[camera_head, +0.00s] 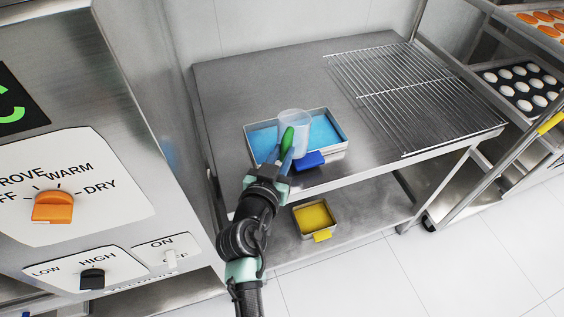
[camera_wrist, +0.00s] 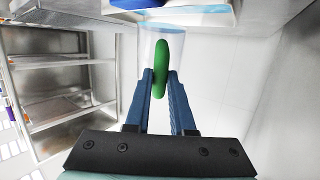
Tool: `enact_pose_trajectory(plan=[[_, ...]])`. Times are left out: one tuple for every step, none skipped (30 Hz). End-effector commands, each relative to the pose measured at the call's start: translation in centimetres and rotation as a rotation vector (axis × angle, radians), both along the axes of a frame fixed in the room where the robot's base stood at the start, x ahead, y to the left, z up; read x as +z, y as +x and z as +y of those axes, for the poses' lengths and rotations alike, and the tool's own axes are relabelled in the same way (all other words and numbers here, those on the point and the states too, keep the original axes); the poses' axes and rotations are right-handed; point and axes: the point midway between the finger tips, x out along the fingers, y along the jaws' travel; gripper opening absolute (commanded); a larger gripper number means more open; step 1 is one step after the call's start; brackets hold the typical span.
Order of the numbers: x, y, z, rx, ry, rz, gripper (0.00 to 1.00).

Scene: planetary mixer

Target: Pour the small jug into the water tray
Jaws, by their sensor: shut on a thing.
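The small jug (camera_head: 294,121) is a clear, pale cylinder with a green handle (camera_head: 287,139). My gripper (camera_head: 281,152) is shut on this handle and holds the jug over the water tray (camera_head: 341,148), a metal tray with blue contents and a blue front grip (camera_head: 309,160). In the wrist view, the blue fingers (camera_wrist: 160,82) lie on both sides of the green handle, with the clear jug wall (camera_wrist: 148,48) behind it. The jug looks near upright in the head view; its exact tilt and any liquid in it cannot be told.
The tray stands on a steel table (camera_head: 250,82) with a wire rack (camera_head: 400,85) at the right. A yellow-filled tray (camera_head: 314,217) sits on the lower shelf. A control panel (camera_head: 75,195) stands close at left, and a trolley with egg trays (camera_head: 522,87) at right.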

Motion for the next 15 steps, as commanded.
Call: enact_pose_trajectory(plan=[[-1.0, 0.0, 0.1, 0.002, -0.004, -0.018, 0.00], [-1.1, 0.1, 0.1, 0.002, -0.006, -0.026, 0.00], [-1.3, 0.1, 0.1, 0.002, -0.010, -0.038, 0.00], [-1.4, 0.1, 0.0, 0.002, -0.013, -0.047, 0.00], [-1.4, 0.1, 0.0, 0.002, -0.015, -0.056, 0.00], [-1.6, 0.2, 0.1, 0.003, -0.018, -0.068, 0.00], [-1.7, 0.2, 0.1, 0.003, -0.020, -0.075, 0.00], [-1.8, 0.2, 0.1, 0.003, -0.023, -0.084, 0.00], [-1.9, 0.2, 0.0, 0.003, -0.026, -0.096, 0.00], [-2.0, 0.2, 0.0, 0.002, -0.029, -0.105, 0.00], [-2.2, 0.2, 0.0, 0.002, -0.031, -0.113, 0.00], [-2.3, 0.2, 0.0, 0.002, -0.034, -0.124, 0.00], [-2.4, 0.2, 0.0, 0.002, -0.036, -0.133, 0.00], [-2.5, 0.2, 0.0, 0.001, -0.038, -0.142, 0.00], [-2.7, 0.3, 0.0, 0.002, -0.042, -0.152, 0.00]])
